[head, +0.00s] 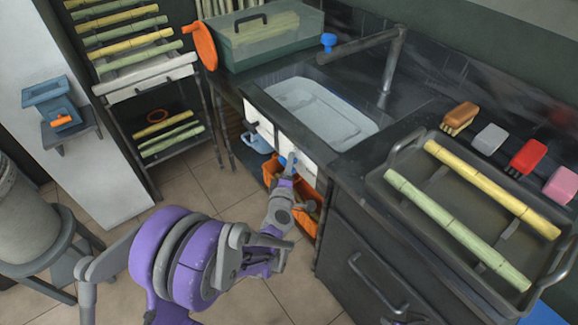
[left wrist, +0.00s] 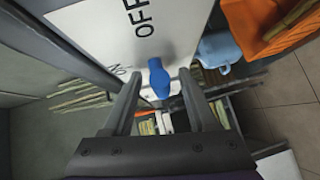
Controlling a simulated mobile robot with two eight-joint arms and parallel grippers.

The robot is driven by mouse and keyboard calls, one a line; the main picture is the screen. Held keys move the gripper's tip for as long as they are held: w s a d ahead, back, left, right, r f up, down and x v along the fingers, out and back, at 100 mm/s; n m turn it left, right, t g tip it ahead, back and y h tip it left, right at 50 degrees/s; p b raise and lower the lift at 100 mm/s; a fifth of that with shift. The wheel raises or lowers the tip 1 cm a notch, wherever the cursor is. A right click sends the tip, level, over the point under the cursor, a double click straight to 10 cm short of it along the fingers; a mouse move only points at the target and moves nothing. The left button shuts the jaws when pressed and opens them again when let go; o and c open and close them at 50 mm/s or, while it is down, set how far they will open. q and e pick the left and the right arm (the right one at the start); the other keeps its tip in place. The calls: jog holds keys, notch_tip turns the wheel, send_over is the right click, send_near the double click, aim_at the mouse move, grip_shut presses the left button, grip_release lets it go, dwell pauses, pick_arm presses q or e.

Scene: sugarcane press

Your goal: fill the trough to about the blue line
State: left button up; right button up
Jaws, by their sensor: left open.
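The white trough (head: 318,108) is set into the dark counter, with a pale, flat-looking inside. I cannot make out a blue line or a water level in it. The grey tap (head: 393,62) stands behind it, its spout reaching left over the trough and a blue piece (head: 328,41) near the spout's end. A blue lever (left wrist: 158,78) sits on a white panel (left wrist: 105,32) marked OFF and ON, below the trough's front. My left gripper (head: 290,170) is open at the lever, which shows between its fingers in the left wrist view (left wrist: 160,88). Contact is unclear. My right gripper is out of view.
An orange bin (head: 272,170) and a light-blue container (left wrist: 220,48) are under the counter, close to my left gripper. A cane rack stands at the left.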

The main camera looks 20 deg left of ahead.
pick_arm(q)
grip_shut()
